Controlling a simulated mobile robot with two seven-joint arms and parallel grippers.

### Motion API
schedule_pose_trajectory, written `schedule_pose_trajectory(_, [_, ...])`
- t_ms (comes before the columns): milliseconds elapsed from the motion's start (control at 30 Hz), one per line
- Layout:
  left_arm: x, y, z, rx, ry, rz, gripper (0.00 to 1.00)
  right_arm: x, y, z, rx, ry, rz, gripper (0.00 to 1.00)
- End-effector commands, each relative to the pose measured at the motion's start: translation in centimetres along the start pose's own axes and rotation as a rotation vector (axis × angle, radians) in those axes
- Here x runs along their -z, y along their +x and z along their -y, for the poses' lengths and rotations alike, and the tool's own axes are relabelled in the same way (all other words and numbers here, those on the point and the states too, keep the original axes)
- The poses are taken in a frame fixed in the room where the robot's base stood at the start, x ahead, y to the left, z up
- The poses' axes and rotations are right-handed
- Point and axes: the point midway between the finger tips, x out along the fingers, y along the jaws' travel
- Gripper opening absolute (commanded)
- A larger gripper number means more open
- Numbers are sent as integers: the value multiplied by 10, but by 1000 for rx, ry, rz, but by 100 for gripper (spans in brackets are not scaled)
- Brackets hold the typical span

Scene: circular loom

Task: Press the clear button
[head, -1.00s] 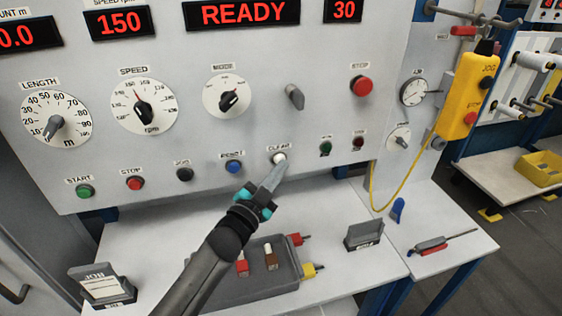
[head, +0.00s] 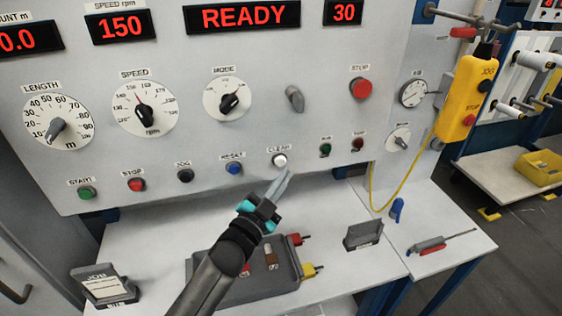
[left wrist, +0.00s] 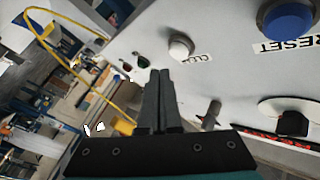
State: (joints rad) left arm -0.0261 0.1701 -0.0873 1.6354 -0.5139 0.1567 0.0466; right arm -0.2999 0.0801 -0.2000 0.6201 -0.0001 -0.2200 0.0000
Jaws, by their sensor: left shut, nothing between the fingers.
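The clear button (head: 280,160) is a white round button on the grey control panel, under a label reading CLEAR. It also shows in the left wrist view (left wrist: 181,47), with part of its label beside it. My left gripper (head: 287,173) is shut and empty, its fingertips a little below and to the right of the button in the head view, apart from it. In the left wrist view the closed fingers (left wrist: 160,75) point up at the panel, with the button up and to their right. My right gripper is not in view.
The blue reset button (head: 234,168) is left of the clear button, and small green (head: 325,150) and dark red (head: 358,143) buttons are to its right. A grey tray (head: 215,293) stands on the white table below. A yellow pendant (head: 465,95) hangs at right.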

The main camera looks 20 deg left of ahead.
Motion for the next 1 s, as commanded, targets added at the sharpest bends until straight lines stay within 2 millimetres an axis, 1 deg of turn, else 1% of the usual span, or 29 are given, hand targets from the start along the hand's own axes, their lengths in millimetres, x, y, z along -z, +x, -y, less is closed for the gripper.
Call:
schedule_pose_trajectory(200, [12,-16,-11,0,-2,1,0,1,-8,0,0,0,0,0])
schedule_pose_trajectory(400, [19,-26,-18,0,0,1,0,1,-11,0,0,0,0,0])
schedule_pose_trajectory(1000, [20,-27,-19,1,1,0,0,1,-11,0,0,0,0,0])
